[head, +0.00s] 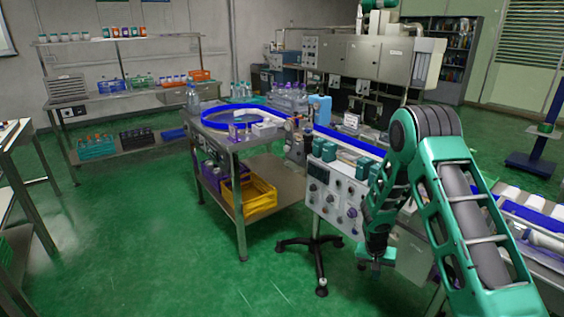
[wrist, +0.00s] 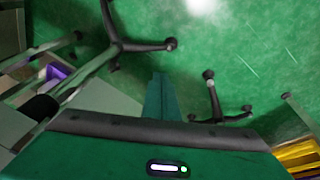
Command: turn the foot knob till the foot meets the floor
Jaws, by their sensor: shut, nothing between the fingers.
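My gripper (head: 376,260) hangs low in front of the grey control cabinet, pointing down. In the wrist view its green fingers (wrist: 160,98) are together with nothing between them, above the green floor. A black stand base (head: 315,243) with spread legs and casters stands on the floor left of my gripper in the head view. In the wrist view, black legs with casters (wrist: 140,46) show left of and beyond the fingers, and another caster leg (wrist: 215,108) to the right. I cannot make out the foot knob or the foot's gap to the floor in either view.
The control cabinet (head: 336,196) with knobs stands beside my arm, under a blue-edged conveyor (head: 345,139). A steel table (head: 242,250) with a yellow crate (head: 250,197) on its lower shelf is to the left. The green floor (head: 150,240) at the front left is clear.

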